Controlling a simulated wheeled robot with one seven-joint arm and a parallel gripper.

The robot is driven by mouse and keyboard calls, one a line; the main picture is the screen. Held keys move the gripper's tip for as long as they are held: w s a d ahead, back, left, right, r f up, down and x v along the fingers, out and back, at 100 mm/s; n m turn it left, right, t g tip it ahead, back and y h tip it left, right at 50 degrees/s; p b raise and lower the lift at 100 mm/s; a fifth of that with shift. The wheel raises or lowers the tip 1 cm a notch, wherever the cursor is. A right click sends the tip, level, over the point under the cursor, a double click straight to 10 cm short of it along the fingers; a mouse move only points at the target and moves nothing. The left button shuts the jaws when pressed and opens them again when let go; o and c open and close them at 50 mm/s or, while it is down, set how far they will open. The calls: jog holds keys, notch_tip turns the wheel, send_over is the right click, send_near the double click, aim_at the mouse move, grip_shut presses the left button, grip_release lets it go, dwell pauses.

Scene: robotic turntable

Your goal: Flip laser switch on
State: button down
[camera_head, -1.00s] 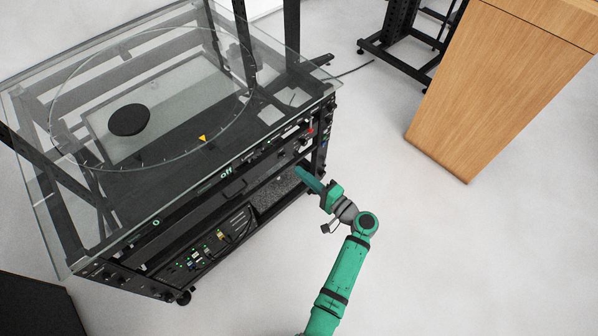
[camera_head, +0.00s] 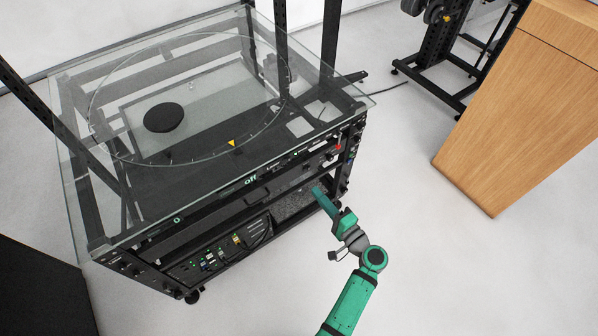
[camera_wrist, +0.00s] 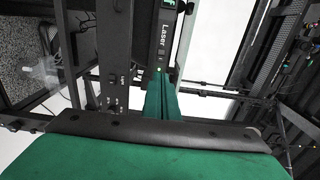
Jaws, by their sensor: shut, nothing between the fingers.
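The black turntable rack (camera_head: 205,262) has a front panel under its glass top. In the wrist view, a "Laser" label (camera_wrist: 164,35) is on a dark panel strip. Beside it is a small dark switch (camera_wrist: 161,53), with a lit green light (camera_wrist: 159,70) near my fingertips. I cannot tell the switch's position. My green gripper (camera_head: 317,191) is shut and empty, in front of the rack's right part and below the panel. In the wrist view, its fingers (camera_wrist: 160,84) point toward the Laser strip; contact cannot be told.
A glass top (camera_head: 350,102) overhangs the rack, with a black disc (camera_head: 163,117) showing through. A red button (camera_head: 338,147) is at the panel's right end. A wooden cabinet (camera_head: 500,120) stands at the right. Floor between them is clear.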

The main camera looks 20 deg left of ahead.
aim_at(289, 160)
jog(key=x, duration=1.4)
jog(key=shift+d, duration=0.1)
